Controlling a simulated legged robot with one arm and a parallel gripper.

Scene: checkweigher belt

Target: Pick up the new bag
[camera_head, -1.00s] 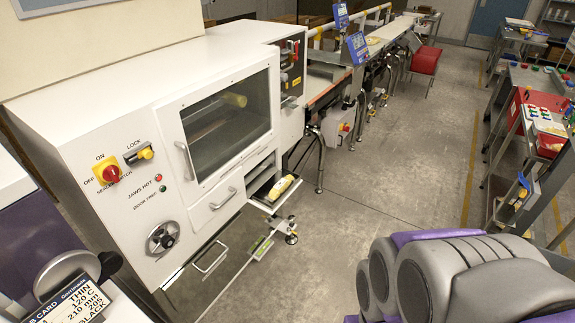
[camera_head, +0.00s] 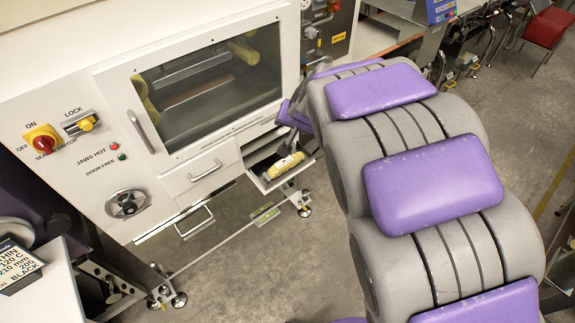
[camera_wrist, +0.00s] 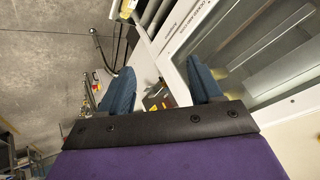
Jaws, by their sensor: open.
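A yellowish bag (camera_head: 286,165) lies on the small dark outfeed tray (camera_head: 262,178) at the lower right of the white sealing machine, in the head view. In the wrist view a yellow piece at the top edge (camera_wrist: 127,8) appears to be the same bag, cut off by the frame. My gripper (camera_wrist: 160,82) shows two blue fingers spread apart with nothing between them. It is beside the machine's front, apart from the bag. In the head view my arm reaches in from the right and my gripper is mostly hidden behind it.
The white machine (camera_head: 85,75) has a windowed door (camera_head: 212,85), a drawer (camera_head: 203,172) and several knobs on its front. A belt line runs off at the back right.

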